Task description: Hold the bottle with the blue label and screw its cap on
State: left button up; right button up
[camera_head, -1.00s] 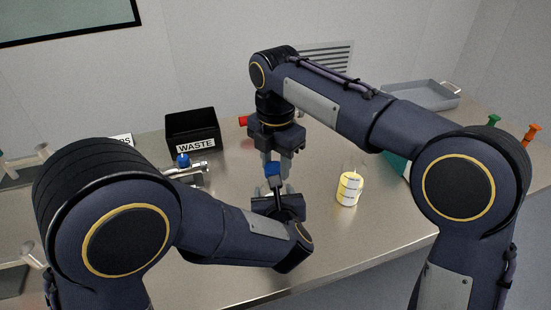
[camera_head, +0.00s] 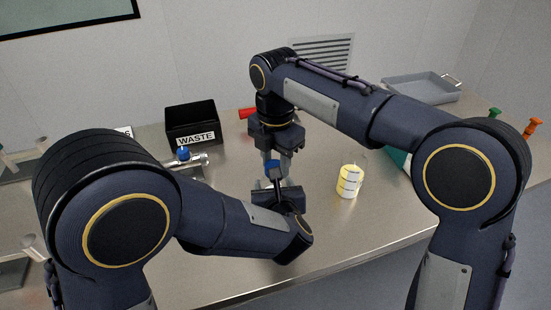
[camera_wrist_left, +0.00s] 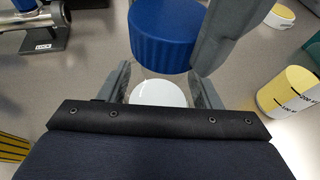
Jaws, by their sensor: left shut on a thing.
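A blue ribbed cap (camera_head: 274,166) is between the grey fingers of my right gripper (camera_head: 277,163), which points down; it also shows large in the left wrist view (camera_wrist_left: 165,35). A right-gripper finger lies close along its side there; whether both fingers press on it is unclear. My left gripper (camera_head: 277,188) is below, with its fingers either side of a white round part of the bottle (camera_wrist_left: 158,93) and shut on it. The cap is above the bottle; I cannot tell whether they touch. The blue label is hidden.
A black WASTE bin (camera_head: 192,123) stands at the back. A metal fixture with a blue knob (camera_head: 184,154) is at left. A yellow-and-white container (camera_head: 349,181) stands right of the grippers. A grey tray (camera_head: 420,89) is at back right.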

jog(key=shift+f, duration=0.55)
pick_arm(q)
grip_shut()
pick_arm(e)
jog(key=m, duration=0.4)
jog(key=shift+m, duration=0.3)
jog(key=m, duration=0.5)
jog(key=shift+s+m, duration=0.15)
jog(key=shift+m, duration=0.15)
jog(key=o, duration=1)
jog(key=shift+c, duration=0.2)
jog(key=shift+r, duration=2.25)
